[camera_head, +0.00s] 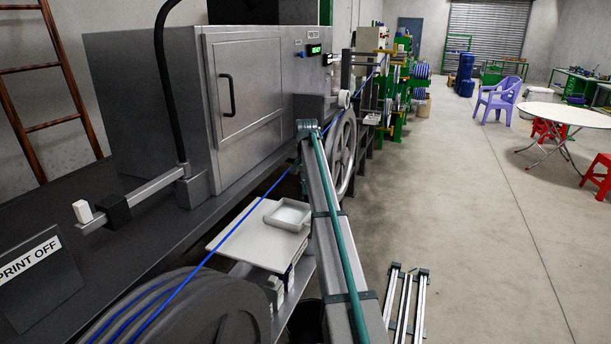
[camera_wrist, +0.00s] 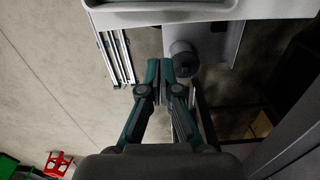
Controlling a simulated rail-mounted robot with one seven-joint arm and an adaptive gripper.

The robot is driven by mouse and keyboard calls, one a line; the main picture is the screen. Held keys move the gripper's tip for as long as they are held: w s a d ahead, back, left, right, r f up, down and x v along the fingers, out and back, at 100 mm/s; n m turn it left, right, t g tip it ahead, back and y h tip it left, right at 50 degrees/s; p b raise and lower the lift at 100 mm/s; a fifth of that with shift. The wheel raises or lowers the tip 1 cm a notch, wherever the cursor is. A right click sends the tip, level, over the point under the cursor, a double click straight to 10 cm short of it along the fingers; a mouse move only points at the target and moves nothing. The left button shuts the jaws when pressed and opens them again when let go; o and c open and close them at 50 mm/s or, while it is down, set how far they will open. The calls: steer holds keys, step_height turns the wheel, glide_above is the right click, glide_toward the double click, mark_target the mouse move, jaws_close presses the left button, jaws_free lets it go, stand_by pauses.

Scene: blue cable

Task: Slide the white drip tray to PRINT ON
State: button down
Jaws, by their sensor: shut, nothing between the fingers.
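The white drip tray (camera_head: 288,214) is a small shallow square dish. In the head view it lies on a pale flat shelf (camera_head: 255,241) beside the dark machine bench. In the wrist view a pale rimmed edge, which looks like the tray (camera_wrist: 180,15), crosses the top, cut off by the frame. My gripper (camera_wrist: 158,66) shows in the wrist view with its dark teal fingers together and nothing between them. Its tips point toward that rim, with a gap in the picture. I cannot make out the fingertips in the head view. A sign reading PRINT OFF (camera_head: 30,262) stands at the left; no PRINT ON label is readable.
A blue cable (camera_head: 225,237) runs diagonally past the tray's left side from a large dark reel (camera_head: 200,308). A grey cabinet (camera_head: 245,90) stands behind. Silver rails (camera_head: 405,304) lie on the floor. A dark cylinder (camera_wrist: 183,60) is close beside my fingers.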

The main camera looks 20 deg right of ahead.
mark_target(282, 224)
steer(key=shift+s+a+f+p, duration=1.05)
steer(key=shift+s+a+f, duration=0.25)
steer(key=shift+a+f, duration=0.25)
steer(key=s+a, duration=0.6)
steer(key=a, duration=0.1)
steer(key=s+a, duration=0.3)
steer(key=a, duration=0.1)
steer(key=shift+s+a+p, duration=0.1)
steer(key=shift+s+p, duration=0.2)
steer(key=shift+p, duration=0.1)
steer(key=shift+w, duration=0.15)
